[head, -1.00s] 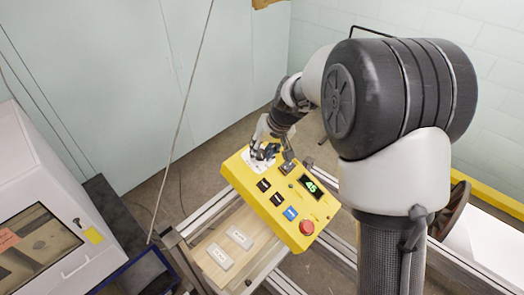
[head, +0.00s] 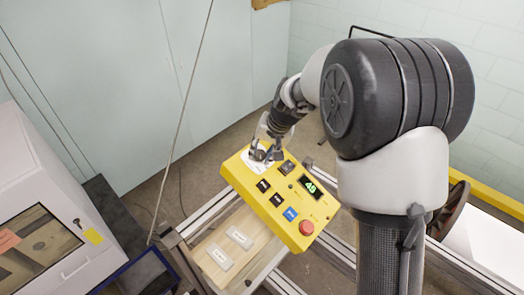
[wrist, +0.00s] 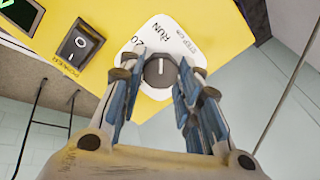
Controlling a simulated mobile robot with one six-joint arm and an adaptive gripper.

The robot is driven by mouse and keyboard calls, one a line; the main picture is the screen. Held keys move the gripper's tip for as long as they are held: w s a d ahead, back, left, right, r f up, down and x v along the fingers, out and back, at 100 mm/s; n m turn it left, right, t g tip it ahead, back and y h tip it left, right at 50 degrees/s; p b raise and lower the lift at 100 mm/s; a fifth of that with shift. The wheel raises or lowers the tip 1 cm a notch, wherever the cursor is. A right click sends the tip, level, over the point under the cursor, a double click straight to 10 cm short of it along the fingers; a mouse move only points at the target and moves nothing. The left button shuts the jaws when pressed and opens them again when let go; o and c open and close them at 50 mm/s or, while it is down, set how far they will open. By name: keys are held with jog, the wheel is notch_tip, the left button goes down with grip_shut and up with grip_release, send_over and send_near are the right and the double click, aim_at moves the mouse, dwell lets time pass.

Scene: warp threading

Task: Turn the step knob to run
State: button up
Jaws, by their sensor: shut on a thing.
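The step knob (wrist: 160,72) is a round grey knob with a white pointer line, on a white plate (wrist: 141,48) of the yellow control box (head: 268,211). In the wrist view the pointer line lies roughly in line with the word RUN, just above the knob. The STEP label is partly visible to its upper right; another label at the left is partly covered. My gripper (wrist: 158,82) is shut on the knob, one finger on each side. In the head view my gripper (head: 264,154) is at the box's upper corner and hides most of the knob.
Near the knob is a black rocker switch (wrist: 79,44). The box also has a lit green display (head: 311,187), black buttons, a blue button (head: 290,214) and a red stop button (head: 306,228). A white machine (head: 40,205) stands at the left.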

jog(key=o, duration=1)
jog(key=shift+o, duration=0.2)
jog(key=v, duration=1.2)
